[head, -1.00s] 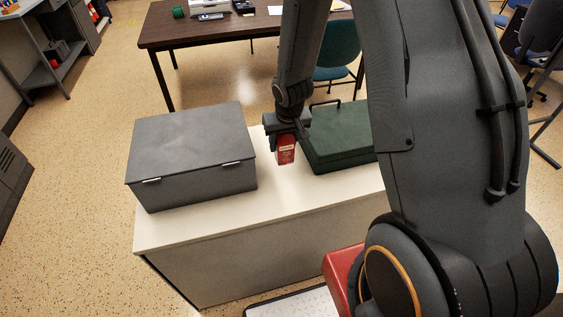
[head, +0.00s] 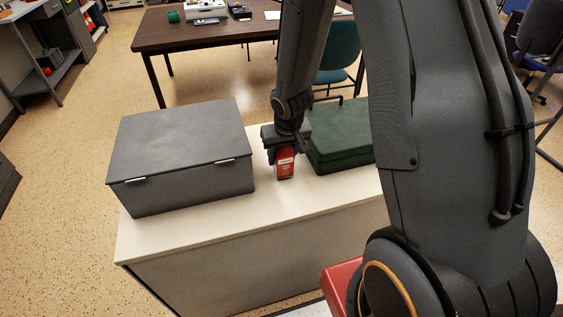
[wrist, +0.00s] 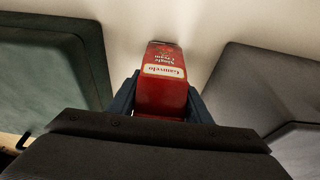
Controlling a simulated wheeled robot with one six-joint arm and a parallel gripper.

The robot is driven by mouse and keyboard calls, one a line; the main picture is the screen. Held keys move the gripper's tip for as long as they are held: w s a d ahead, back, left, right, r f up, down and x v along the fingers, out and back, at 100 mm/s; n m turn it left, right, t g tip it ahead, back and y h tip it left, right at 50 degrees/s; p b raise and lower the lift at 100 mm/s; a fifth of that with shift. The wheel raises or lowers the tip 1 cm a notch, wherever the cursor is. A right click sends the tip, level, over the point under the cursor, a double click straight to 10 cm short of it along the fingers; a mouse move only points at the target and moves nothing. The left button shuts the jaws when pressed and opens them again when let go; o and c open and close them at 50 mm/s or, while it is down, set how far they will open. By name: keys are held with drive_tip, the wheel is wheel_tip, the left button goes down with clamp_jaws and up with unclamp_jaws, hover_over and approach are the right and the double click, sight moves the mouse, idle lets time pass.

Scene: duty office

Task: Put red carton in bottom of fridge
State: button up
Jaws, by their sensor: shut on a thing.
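The red carton (head: 285,163) is upright between the jaws of my gripper (head: 285,147), over the white-topped cabinet (head: 205,217). In the wrist view the carton (wrist: 162,88) shows a pale label, and the dark blue fingers of my gripper (wrist: 160,98) press on both its sides. Whether its base touches the white top or hangs just above it I cannot tell. I cannot make out an open fridge or a fridge interior in either view.
A grey lidded box (head: 180,157) stands to the left of the carton and a dark green case (head: 342,135) close to its right. A brown desk (head: 215,33) and a teal chair (head: 336,65) stand behind. A red object (head: 342,285) is at the front, partly hidden by my arm.

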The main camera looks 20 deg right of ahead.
drive_tip(key=shift+f, duration=0.4)
drive_tip(key=o, duration=1.3)
drive_tip(key=shift+r, duration=0.1)
